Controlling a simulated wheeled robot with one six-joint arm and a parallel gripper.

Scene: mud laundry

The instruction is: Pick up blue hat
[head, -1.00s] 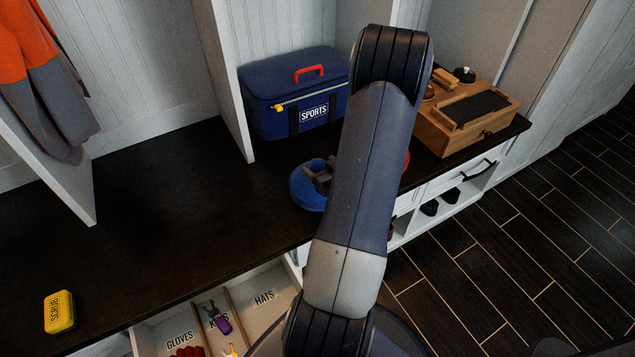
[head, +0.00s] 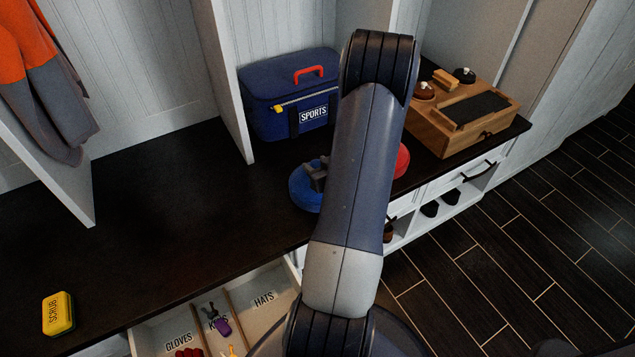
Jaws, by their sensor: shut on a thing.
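The blue hat (head: 303,188) is on the dark bench top in front of the sports bag, partly hidden behind my arm. My gripper (head: 314,182) is at the hat, its dark fingers on the upper part of it. It is shut on the hat. The arm hides the hat's right side and part of the gripper. I cannot tell whether the hat is clear of the bench.
A blue sports bag (head: 292,105) stands behind the hat. A red item (head: 402,160) shows right of my arm. A wooden shoe-care box (head: 463,112) is at the right. The open drawer (head: 262,310) has GLOVES, KEYS and HATS sections.

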